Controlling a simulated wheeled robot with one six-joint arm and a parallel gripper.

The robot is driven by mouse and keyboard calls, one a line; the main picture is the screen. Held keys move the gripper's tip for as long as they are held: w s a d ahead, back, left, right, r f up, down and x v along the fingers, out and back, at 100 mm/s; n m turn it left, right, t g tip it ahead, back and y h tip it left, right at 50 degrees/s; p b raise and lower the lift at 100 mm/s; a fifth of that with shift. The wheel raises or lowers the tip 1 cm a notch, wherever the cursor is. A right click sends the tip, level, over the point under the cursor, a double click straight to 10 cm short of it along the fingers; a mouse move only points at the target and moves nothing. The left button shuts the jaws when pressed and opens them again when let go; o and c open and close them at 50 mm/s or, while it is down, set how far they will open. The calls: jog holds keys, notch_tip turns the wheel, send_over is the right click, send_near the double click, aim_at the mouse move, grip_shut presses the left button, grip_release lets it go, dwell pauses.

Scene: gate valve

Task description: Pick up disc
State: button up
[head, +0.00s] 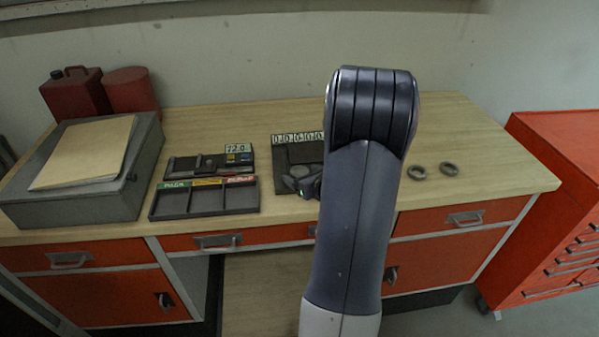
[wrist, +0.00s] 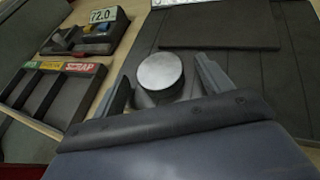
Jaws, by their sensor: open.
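A round grey disc (wrist: 160,71) with a pale, flat top shows in the wrist view, raised on a dark round piece. It sits between the two fingers of my gripper (wrist: 166,84), which is open with a gap visible on both sides. In the head view my gripper (head: 304,184) is over the front of a dark mat or tray (head: 266,187) on the bench, and a grey round top (head: 299,171) shows just behind it. My arm hides the right part of that mat. Whether the fingers are level with the disc's edge is hard to tell.
A three-part tray (head: 205,205) with green, yellow and red labels and a gauge block (head: 205,164) reading 12.0 or 72.0 stand left of the mat. Two dark rings (head: 417,171) lie to the right. A grey box (head: 85,195) and red cans (head: 130,90) are far left.

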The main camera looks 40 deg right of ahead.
jog(key=shift+c, duration=0.2)
jog(key=c, duration=1.3)
